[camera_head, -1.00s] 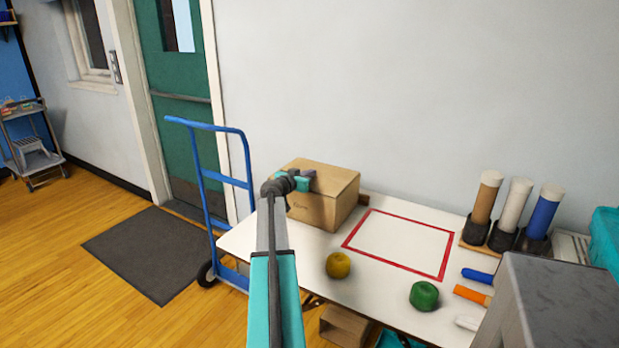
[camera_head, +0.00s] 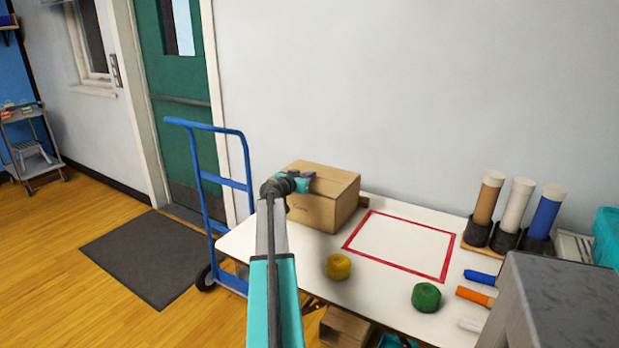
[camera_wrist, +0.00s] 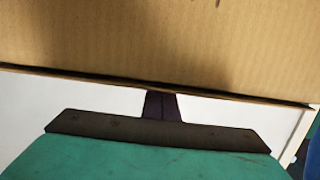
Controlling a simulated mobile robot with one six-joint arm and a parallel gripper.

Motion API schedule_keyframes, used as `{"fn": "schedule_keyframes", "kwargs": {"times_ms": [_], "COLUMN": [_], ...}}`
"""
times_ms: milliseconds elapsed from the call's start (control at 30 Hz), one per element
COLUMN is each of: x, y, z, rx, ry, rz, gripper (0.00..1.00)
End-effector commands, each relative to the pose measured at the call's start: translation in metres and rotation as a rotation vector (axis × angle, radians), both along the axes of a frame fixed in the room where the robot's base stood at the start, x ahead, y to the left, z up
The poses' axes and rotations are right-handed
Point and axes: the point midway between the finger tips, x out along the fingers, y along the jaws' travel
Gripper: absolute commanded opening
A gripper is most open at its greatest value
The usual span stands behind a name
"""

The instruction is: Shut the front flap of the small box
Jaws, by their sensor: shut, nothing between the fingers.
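The small box (camera_head: 322,210) is brown cardboard and stands on the left part of the white table. Its top looks flat and closed in the head view, with no flap standing up there. My arm hides its left front corner and part of the top. My gripper (camera_head: 310,175) is at the top of the box, over its front left part. In the wrist view my gripper (camera_wrist: 162,104) is shut and empty, its dark fingers meeting the lower edge of a cardboard panel (camera_wrist: 150,40). I cannot tell which panel this is, or whether they touch.
A red-outlined rectangle (camera_head: 445,262) lies on the table (camera_head: 380,300) right of the box. A yellow roll (camera_head: 339,266) and a green roll (camera_head: 426,297) stand in front. Several upright rolls (camera_head: 518,205) stand at the right. A blue hand truck (camera_head: 222,178) is at the left.

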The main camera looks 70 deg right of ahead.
Motion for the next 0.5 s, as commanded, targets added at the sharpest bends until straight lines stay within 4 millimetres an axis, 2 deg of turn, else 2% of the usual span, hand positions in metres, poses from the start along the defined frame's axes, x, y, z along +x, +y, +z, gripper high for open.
{"fn": "schedule_keyframes", "kwargs": {"times_ms": [300, 500], "x": [0.002, 0.005], "y": [0.001, 0.026], "z": [0.038, 0.043], "rx": [-0.005, -0.006], "ry": [-0.002, -0.001], "rz": [0.004, 0.005], "gripper": [0.00, 0.00]}}
